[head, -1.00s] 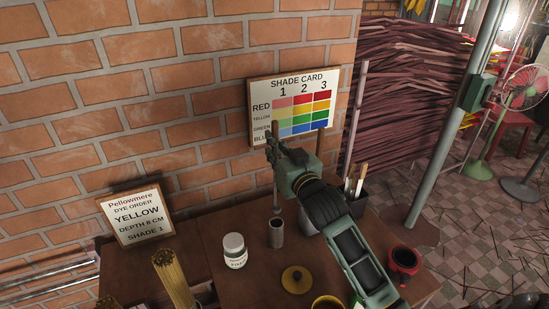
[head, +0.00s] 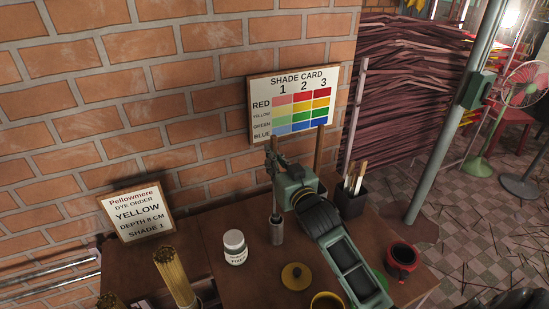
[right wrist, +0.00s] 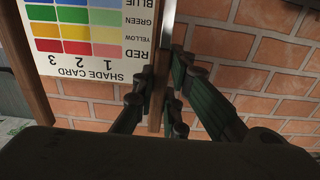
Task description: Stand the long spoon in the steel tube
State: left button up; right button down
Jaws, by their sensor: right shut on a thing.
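The long spoon (head: 275,202) hangs upright in my right gripper (head: 274,165), which is shut on its upper part. In the right wrist view the spoon's shaft (right wrist: 156,112) runs between the fingers (right wrist: 152,102). The steel tube (head: 277,236) stands upright on the table directly below. The spoon's lower end meets the tube's mouth in the head view; I cannot tell whether it is inside. My left gripper is not in view.
A white lidded jar (head: 235,247) stands left of the tube, a brass lid (head: 296,276) in front. A black holder (head: 352,201) with sticks and a red pot (head: 402,260) are to the right. The shade card (head: 293,103) stands behind.

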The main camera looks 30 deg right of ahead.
jog(key=shift+f, duration=0.1)
jog(key=c, duration=1.8)
grip_release()
jog(key=shift+r, duration=0.25)
jog(key=shift+r+p, duration=0.35)
jog(key=shift+r, duration=0.15)
jog(key=s+b, duration=0.3)
jog(key=s, duration=0.9)
jog(key=shift+a+f, duration=0.15)
jog(key=shift+a, duration=0.2)
jog(key=shift+f, duration=0.1)
